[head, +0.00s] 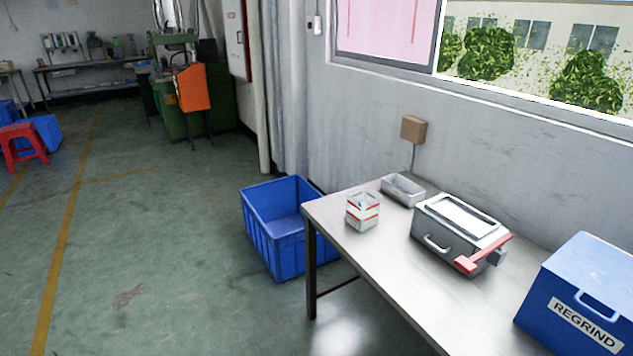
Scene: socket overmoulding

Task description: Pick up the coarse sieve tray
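I cannot tell for certain which thing is the coarse sieve tray. A small grey open tray (403,191) sits at the far end of the table, by the wall. A grey metal box (445,247) stands nearer on the table, with a framed pale panel on top, a front handle and a red lever (484,254) on its right side. Any tray inside the box is hidden. Neither of my grippers is in view.
The table (381,260) also holds a white and red carton (363,210) and a blue REGRIND bin (582,303). A blue crate (285,229) stands on the floor at the table's far left end. The wall runs behind the table.

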